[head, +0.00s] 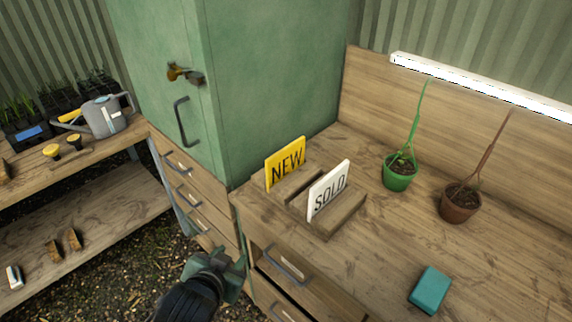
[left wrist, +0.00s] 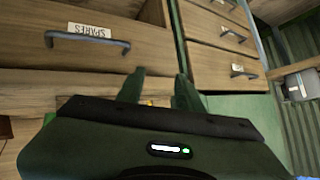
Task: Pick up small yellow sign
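The small yellow sign (head: 285,163), marked "NEW", stands upright in a slot at the left end of a wooden holder (head: 345,217) on the workbench. A white "SOLD" sign (head: 328,190) stands beside it in the same holder. My left gripper (head: 224,262) is in front of the bench drawers, below the bench top and apart from the sign. In the left wrist view its two fingers (left wrist: 158,90) are spread. A tiny yellow patch shows low between them; I cannot tell what it is. My right gripper is not in view.
A green cabinet (head: 270,80) rises behind the holder. A green pot (head: 398,178), a brown pot (head: 460,203) and a teal block (head: 430,288) are on the bench. A drawer labelled "SPARES" (left wrist: 90,31) faces the left wrist. A watering can (head: 105,117) stands on the left shelf.

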